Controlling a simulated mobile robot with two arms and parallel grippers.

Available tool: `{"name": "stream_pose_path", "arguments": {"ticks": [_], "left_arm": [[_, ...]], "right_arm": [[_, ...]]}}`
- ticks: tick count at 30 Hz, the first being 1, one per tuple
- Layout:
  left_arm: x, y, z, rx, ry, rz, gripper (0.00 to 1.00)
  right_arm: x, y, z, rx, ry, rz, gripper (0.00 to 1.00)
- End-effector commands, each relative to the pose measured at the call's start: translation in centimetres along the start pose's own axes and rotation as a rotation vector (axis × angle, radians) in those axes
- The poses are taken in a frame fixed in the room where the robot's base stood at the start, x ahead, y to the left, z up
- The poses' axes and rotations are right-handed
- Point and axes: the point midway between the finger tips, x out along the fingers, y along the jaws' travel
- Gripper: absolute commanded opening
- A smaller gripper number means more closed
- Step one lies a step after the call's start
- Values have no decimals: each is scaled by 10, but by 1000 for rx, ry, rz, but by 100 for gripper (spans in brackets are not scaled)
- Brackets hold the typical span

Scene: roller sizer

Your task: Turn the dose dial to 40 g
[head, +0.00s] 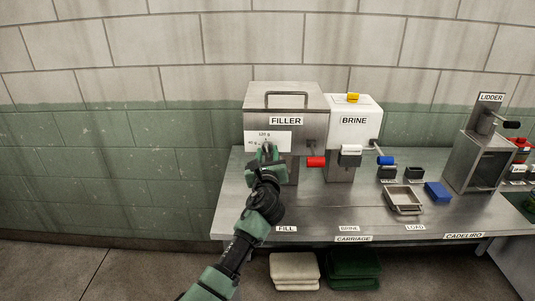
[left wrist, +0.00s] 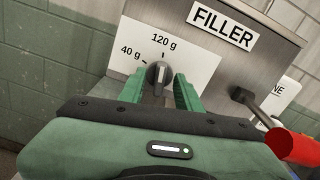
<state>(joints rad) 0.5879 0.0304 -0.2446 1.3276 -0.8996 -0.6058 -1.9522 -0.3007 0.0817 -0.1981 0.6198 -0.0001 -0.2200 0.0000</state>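The dose dial (left wrist: 158,76) is a small dark grey knob on a white scale plate (left wrist: 190,52) on the front of the steel filler (head: 286,100). The plate is marked 40 g at the left and 120 g at the top. The dial's pointer looks to be up, near the 120 g tick. My left gripper (head: 268,152) is at the plate. In the left wrist view its green fingers (left wrist: 159,92) stand open on either side of the dial, with a gap visible on both sides. In the head view the gripper mostly hides the dial. My right gripper is not in view.
A red-handled lever (head: 316,161) sticks out right of the dial; its red end also shows in the left wrist view (left wrist: 293,147). The white brine machine (head: 353,112) stands beside the filler. A metal tray (head: 404,200) and blue block (head: 438,192) lie on the steel bench (head: 330,220).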

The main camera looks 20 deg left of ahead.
Motion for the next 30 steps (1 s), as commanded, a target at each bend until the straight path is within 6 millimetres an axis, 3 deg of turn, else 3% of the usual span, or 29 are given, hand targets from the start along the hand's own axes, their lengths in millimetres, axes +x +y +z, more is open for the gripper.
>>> {"name": "stream_pose_path", "arguments": {"ticks": [6,10,22,30], "left_arm": [[0,0,0,-1,0,0,34],[0,0,0,-1,0,0,0],[0,0,0,-37,0,0,0],[0,1,-1,-194,-1,-1,0]], "right_arm": [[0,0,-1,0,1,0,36],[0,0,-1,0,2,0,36],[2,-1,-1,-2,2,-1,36],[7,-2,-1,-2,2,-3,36]]}}
